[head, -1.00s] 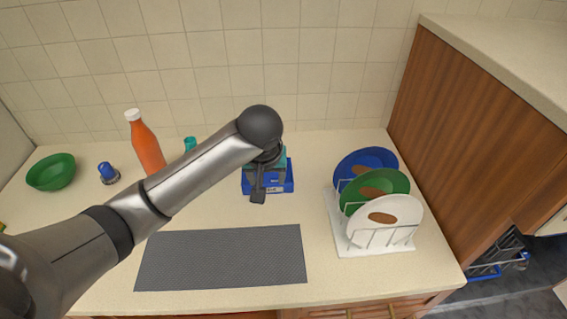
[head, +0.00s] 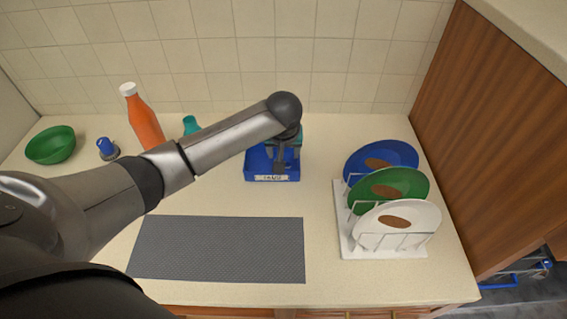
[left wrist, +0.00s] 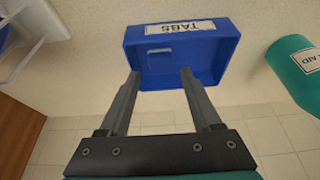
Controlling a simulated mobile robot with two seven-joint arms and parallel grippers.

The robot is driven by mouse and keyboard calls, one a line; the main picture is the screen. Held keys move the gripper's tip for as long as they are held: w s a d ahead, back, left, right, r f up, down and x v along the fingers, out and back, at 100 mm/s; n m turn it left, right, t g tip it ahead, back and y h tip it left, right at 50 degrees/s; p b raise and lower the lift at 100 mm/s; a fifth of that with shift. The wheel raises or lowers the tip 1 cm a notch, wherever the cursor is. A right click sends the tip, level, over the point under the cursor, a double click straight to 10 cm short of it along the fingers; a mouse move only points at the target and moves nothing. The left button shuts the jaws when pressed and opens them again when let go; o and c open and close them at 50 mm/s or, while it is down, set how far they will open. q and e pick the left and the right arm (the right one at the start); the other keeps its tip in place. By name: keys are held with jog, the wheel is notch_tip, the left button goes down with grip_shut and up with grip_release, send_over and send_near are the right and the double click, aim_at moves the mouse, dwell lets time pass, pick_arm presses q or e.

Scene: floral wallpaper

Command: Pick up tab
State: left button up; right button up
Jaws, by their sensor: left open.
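A blue open box (head: 257,163) with a white label stands on the counter near the back wall. In the left wrist view the box (left wrist: 216,50) reads "TABS" upside down. A small pale-edged blue rectangle (left wrist: 160,53) lies inside it, probably a tab. My left gripper (head: 280,165) is over the box in the head view, partly hidden by its own arm. In the left wrist view the gripper (left wrist: 160,73) is open and empty, fingertips reaching over the box opening. Whether they are below the rim I cannot tell. My right gripper is not in view.
A teal bottle (left wrist: 298,70) stands close beside the box. An orange bottle (head: 143,118), a blue-topped shaker (head: 106,148) and a green bowl (head: 51,145) are to the left. A white plate rack (head: 349,246) stands right. A grey mat (head: 220,248) lies in front.

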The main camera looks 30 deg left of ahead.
aim_at(284, 158)
pick_arm(q)
jog(key=shift+w+b+x, duration=0.2)
jog(key=shift+b+x, duration=0.4)
jog(key=shift+x, duration=2.15)
jog(key=shift+r, duration=0.1)
jog(key=shift+c, duration=0.2)
jog(key=shift+a, duration=0.1)
grip_shut()
